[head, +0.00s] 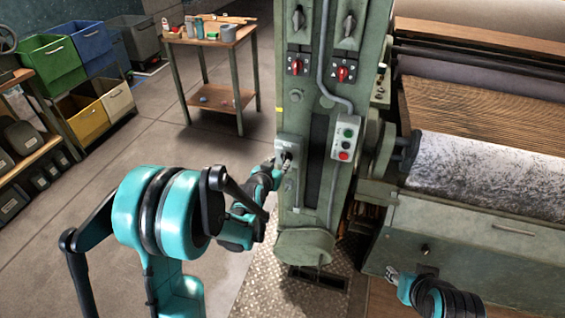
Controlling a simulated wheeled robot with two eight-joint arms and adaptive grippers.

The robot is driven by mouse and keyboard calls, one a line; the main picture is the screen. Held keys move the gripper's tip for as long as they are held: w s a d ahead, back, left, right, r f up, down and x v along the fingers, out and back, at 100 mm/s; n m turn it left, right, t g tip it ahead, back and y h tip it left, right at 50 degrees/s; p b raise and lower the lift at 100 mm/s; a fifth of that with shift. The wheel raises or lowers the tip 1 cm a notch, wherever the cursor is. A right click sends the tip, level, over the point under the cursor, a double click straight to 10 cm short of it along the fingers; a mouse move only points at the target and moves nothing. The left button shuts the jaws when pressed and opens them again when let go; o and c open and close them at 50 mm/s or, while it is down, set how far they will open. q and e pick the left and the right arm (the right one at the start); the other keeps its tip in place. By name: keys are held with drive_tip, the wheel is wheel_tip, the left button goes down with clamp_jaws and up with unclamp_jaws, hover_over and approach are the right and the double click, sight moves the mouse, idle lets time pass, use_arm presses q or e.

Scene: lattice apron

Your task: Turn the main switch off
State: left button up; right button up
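A small grey box (287,145) with a dark part on its front is mounted on the left side of the green machine column (318,215). It looks like a switch, but its label and setting are too small to read. My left gripper (283,163) is at the front of this box, level with its dark part. Its fingers are small and partly hidden, so I cannot tell whether they touch or grip it. My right gripper (392,275) is low at the right, in front of the machine's lower panel, away from the box.
Higher on the column are two red rotary knobs (343,72) and two dark handles (297,18). A push-button box (346,138) with green and red buttons sits to the right. A roller (490,175) is at the right. A small table (212,45) and coloured bins (85,47) stand behind; open floor lies between.

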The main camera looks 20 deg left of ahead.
sight(284, 157)
use_arm(q)
drive_tip(key=b+x, duration=0.1)
drive_tip(key=x, duration=0.4)
drive_tip(key=shift+w+f+b, duration=0.2)
drive_tip(key=shift+w+b, duration=0.05)
drive_tip(key=shift+b, duration=0.15)
drive_tip(key=shift+w+d+f, duration=0.1)
drive_tip(key=shift+w, duration=0.3)
clamp_jaws()
